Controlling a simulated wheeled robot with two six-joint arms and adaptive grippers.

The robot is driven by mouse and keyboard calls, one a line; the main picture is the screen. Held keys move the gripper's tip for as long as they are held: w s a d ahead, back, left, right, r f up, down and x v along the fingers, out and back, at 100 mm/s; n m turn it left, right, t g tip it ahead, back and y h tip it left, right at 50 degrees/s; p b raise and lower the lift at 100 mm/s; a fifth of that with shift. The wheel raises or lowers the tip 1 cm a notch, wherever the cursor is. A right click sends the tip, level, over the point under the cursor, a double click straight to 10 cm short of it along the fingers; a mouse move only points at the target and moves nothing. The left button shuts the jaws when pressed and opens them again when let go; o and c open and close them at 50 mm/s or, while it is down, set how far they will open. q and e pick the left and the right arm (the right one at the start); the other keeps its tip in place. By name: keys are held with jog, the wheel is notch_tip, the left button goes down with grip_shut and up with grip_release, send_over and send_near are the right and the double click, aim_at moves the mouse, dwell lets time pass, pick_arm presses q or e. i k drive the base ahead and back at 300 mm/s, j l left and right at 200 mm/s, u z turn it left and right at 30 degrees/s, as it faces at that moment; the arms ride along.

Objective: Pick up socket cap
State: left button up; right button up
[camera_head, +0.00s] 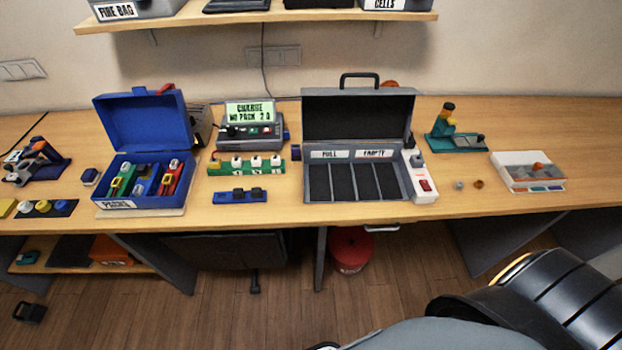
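No part is clearly marked as the socket cap. A small grey round piece (459,185) and a small brown round piece (478,184) lie on the table, right of the white power strip. The power strip (426,186) has a red switch, and a grey piece (417,160) sits at its far end. I cannot tell which of these is the cap. Neither gripper shows; only dark and grey parts of my own body fill the lower right.
An open grey case (358,198) with FULL and EMPTY compartments stands left of the strip. A blue box (145,128), a charger (251,130) and a white tray (528,178) also stand on the table (350,222). A shelf (260,18) hangs above.

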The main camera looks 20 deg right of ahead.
aim_at(255, 192)
jog(key=z, duration=0.1)
jog(key=k+l+u, duration=0.1)
jog(key=l+u, duration=0.2)
jog(key=k+l+u, duration=0.1)
jog(key=l+u, duration=0.2)
jog(key=l, duration=0.15)
jog(key=k+l+u, duration=0.3)
jog(key=l+u, duration=0.3)
jog(key=k+l, duration=0.05)
